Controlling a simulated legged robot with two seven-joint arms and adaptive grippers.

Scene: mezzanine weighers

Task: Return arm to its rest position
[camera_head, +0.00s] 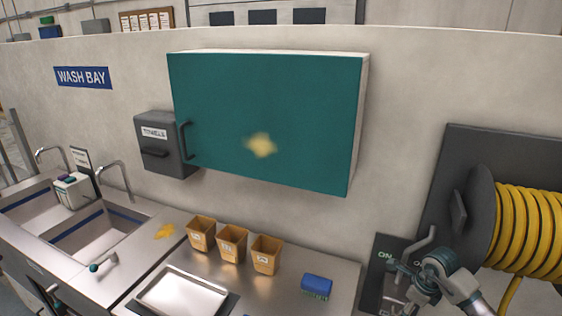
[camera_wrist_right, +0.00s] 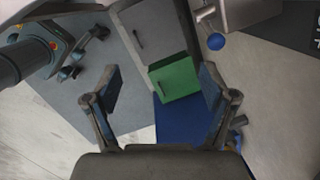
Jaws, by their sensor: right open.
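My right arm (camera_head: 462,288) comes in at the lower right of the head view, in front of the wall beside the yellow hose reel. Its gripper (camera_head: 408,284) is near a dark panel marked ON and partly blends with it. In the right wrist view the two fingers of this gripper (camera_wrist_right: 160,92) stand wide apart with nothing between them. Below them lie a green box or drawer (camera_wrist_right: 175,80) and a blue surface (camera_wrist_right: 182,122), both apart from the fingers as far as I can tell. I cannot make out my left gripper in the head view.
A teal wall cabinet (camera_head: 270,115) with a yellow smear hangs above the counter. Several tan bins, a blue sponge (camera_head: 316,286) and a metal tray (camera_head: 183,294) stand on the counter. Sinks (camera_head: 98,236) are at left. The hose reel (camera_head: 525,230) is close to my right arm.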

